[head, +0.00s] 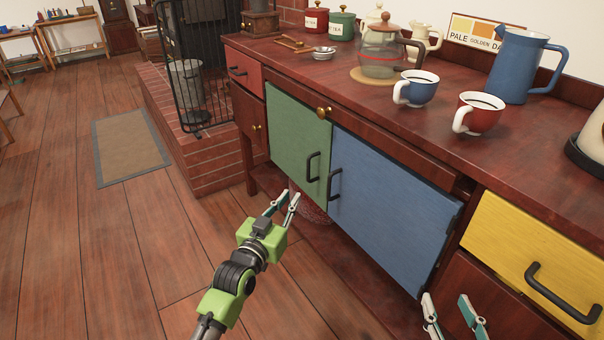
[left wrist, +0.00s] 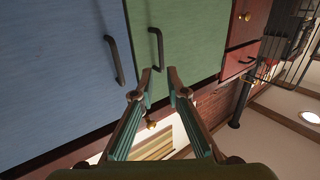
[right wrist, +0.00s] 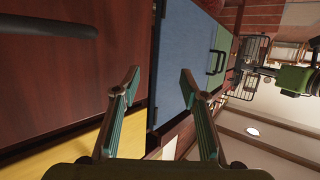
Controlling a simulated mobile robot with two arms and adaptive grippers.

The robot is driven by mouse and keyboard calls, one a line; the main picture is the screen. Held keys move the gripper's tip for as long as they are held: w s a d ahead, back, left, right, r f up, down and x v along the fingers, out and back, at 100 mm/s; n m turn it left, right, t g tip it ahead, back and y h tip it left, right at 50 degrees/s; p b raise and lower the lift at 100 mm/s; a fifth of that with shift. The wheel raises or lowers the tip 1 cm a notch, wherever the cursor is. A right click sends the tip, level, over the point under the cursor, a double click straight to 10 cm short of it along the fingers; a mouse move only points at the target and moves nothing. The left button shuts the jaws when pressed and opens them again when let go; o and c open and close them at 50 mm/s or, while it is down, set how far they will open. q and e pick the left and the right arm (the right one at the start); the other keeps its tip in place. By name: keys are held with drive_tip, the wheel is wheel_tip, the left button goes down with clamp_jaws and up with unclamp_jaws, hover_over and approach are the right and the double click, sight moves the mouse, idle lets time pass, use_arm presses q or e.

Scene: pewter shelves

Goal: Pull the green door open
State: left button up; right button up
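The green door (head: 296,142) is on the cabinet front, left of the blue door, and looks shut. Its black handle (head: 312,167) is near its right edge. My left gripper (head: 283,199) is open and empty, below and in front of the green door, apart from the handle. In the left wrist view the green door (left wrist: 190,40) and its handle (left wrist: 156,48) lie just beyond the open fingertips. My right gripper (head: 449,305) is open and empty, low in front of the drawers at the right; its open fingers also show in the right wrist view (right wrist: 161,78).
The blue door (head: 390,190) with a black handle adjoins the green door and seems slightly ajar. A yellow drawer (head: 530,250) is at right. Mugs, a jug and a glass pot (head: 380,52) stand on the counter. A brick hearth (head: 190,140) is at left; the wooden floor is open.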

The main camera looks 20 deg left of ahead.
sight(308, 170)
use_arm(q)
drive_tip(key=w, duration=0.2)
drive_tip(key=w+b, duration=0.1)
drive_tip(key=w, duration=0.2)
drive_tip(key=w+b, duration=0.1)
drive_tip(key=w, duration=0.2)
drive_tip(key=shift+d+r, duration=0.2)
drive_tip(key=shift+r, duration=0.1)
drive_tip(key=w+b, duration=0.2)
drive_tip(key=w, duration=0.3)
drive_tip(key=shift+w+d, duration=0.15)
drive_tip(key=shift+d, duration=0.05)
drive_tip(key=shift+w, duration=0.25)
use_arm(e)
drive_tip(key=s+r+t+y, duration=0.2)
drive_tip(key=r+t, duration=0.4)
drive_tip(key=r, duration=0.5)
drive_tip(key=s+a+r+t+y, duration=0.1)
drive_tip(key=s+r+t+y, duration=0.1)
drive_tip(key=r+t, duration=0.4)
drive_tip(key=shift+s+a+r+y, duration=0.25)
drive_tip(key=shift+s+r, duration=0.55)
drive_tip(key=shift+r, duration=1.6)
drive_tip(key=shift+d, duration=0.1)
use_arm(q)
clamp_jaws()
